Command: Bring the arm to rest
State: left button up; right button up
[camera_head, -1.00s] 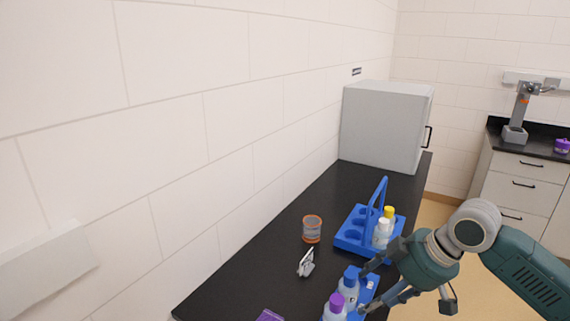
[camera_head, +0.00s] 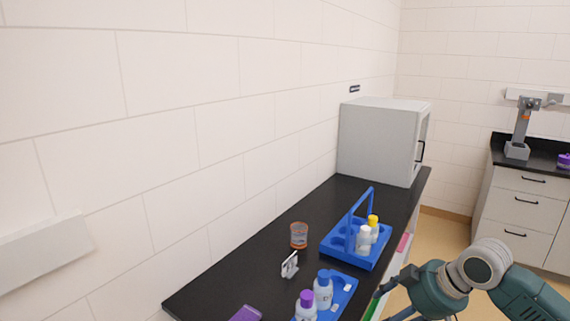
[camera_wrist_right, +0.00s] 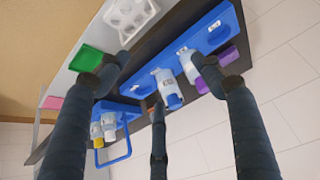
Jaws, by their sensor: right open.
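My right gripper comes in from the lower right in the head view, beside the counter's right edge and clear of the bottles; its fingertips are partly cut off there. In the right wrist view the right gripper (camera_wrist_right: 150,78) has its fingers spread wide with nothing held between them. Beyond the fingers are a blue-capped bottle (camera_head: 323,291) and a purple-capped bottle (camera_head: 306,306), standing at a blue tray (camera_head: 342,291) on the counter. My left gripper is out of view.
A blue carrier (camera_head: 333,249) with white- and yellow-capped bottles, an orange-rimmed cup (camera_head: 299,236) and a small grey stand (camera_head: 290,266) are on the black counter (camera_head: 230,270). A grey cabinet (camera_head: 377,140) stands behind. Open floor lies right of the counter.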

jog(key=w+d+f+m+t+h, duration=0.1)
jog(key=w+d+f+m, duration=0.1)
jog(key=f, duration=0.8)
jog(key=w+d+f+m, duration=0.2)
jog(key=f, duration=0.8)
jog(key=s+d+f+m+h, duration=0.1)
jog(key=s+f, duration=0.3)
jog(key=f, duration=0.3)
jog(key=s+d+f+m+h+b, duration=0.1)
jog(key=s+f, duration=0.3)
jog(key=f, duration=0.4)
jog(key=s+d+f+h, duration=0.1)
jog(key=s+f, duration=0.2)
jog(key=f, duration=0.4)
jog(key=s+a+f+g, duration=0.1)
jog(key=s+f, duration=0.5)
jog(key=s, duration=0.8)
jog(key=s+a+f+g, duration=0.2)
jog(key=s+f, duration=0.5)
jog(key=s, duration=0.7)
jog(key=s+a+f+g, duration=0.1)
jog(key=s+a+f, duration=0.2)
jog(key=s+f, duration=0.4)
jog(key=s, duration=0.7)
jog(key=shift+s+a+f+g+h+b, duration=0.25)
jog(key=shift+a+g+h+b, duration=0.05)
jog(key=shift+a, duration=0.1)
